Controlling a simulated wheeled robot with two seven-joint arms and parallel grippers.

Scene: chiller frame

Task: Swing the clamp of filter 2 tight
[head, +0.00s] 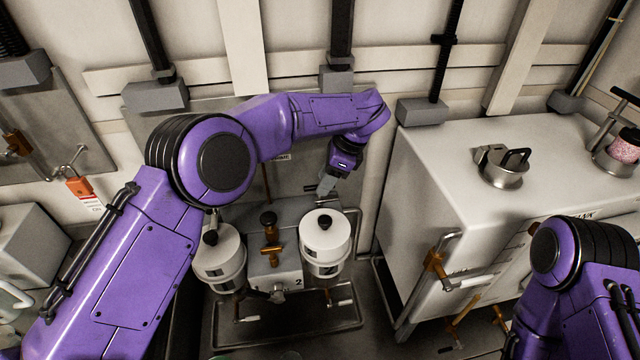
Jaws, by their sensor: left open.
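A filter unit with a grey base (284,277) marked "2" stands low in the middle of the head view. A white lidded canister (325,257) with a black knob is on its right, and a similar canister (219,264) is on its left. A brass valve (269,228) stands between them. I cannot tell which fitting is the clamp; small handles show low at the front. My left gripper (326,186) is open and empty, pointing down above and behind the right canister, apart from it. My right gripper is out of view.
A dark tray edge (290,338) lies below the filter unit. Wall posts and conduits run behind. A tagged fitting (80,186) hangs on the left wall.

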